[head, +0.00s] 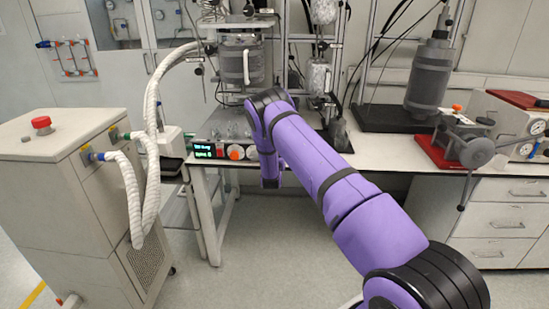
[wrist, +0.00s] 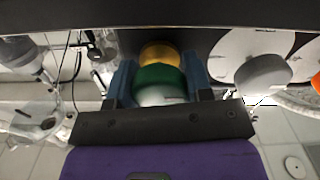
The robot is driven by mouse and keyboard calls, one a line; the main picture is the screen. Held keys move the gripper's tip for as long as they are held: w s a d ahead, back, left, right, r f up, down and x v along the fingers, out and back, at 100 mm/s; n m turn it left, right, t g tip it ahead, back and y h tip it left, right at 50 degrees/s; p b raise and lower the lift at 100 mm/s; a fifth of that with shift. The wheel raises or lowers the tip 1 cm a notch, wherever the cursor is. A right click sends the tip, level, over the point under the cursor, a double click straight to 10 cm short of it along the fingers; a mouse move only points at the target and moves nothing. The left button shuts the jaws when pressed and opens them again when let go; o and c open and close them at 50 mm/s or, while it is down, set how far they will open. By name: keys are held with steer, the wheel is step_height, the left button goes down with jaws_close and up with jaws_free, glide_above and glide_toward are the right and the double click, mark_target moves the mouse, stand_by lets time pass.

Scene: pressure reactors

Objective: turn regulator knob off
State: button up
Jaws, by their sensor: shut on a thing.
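In the wrist view my gripper (wrist: 160,74) has its two blue-grey fingers on either side of a round knob (wrist: 160,78) with yellow, green and pale bands. The fingers are shut on it, left and right. Its turning position cannot be read from this view. In the head view the regulator box (head: 207,151) with a lit green display stands at the bench's front edge. An orange knob (head: 236,152) and a pale knob (head: 252,153) show on its front, beside my arm. My arm hides my gripper and the knob it holds there.
A white dial with a grey knob (wrist: 262,73) is close to the right finger in the wrist view. In the head view, a white cabinet with a red button (head: 41,122) and thick white hoses stands at left. A clamp stand and reactor (head: 241,62) rise behind the box.

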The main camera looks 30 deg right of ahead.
steer(key=o, duration=0.9)
steer(key=shift+f, duration=0.1)
steer(key=v, duration=1.1)
steer(key=shift+w, duration=0.1)
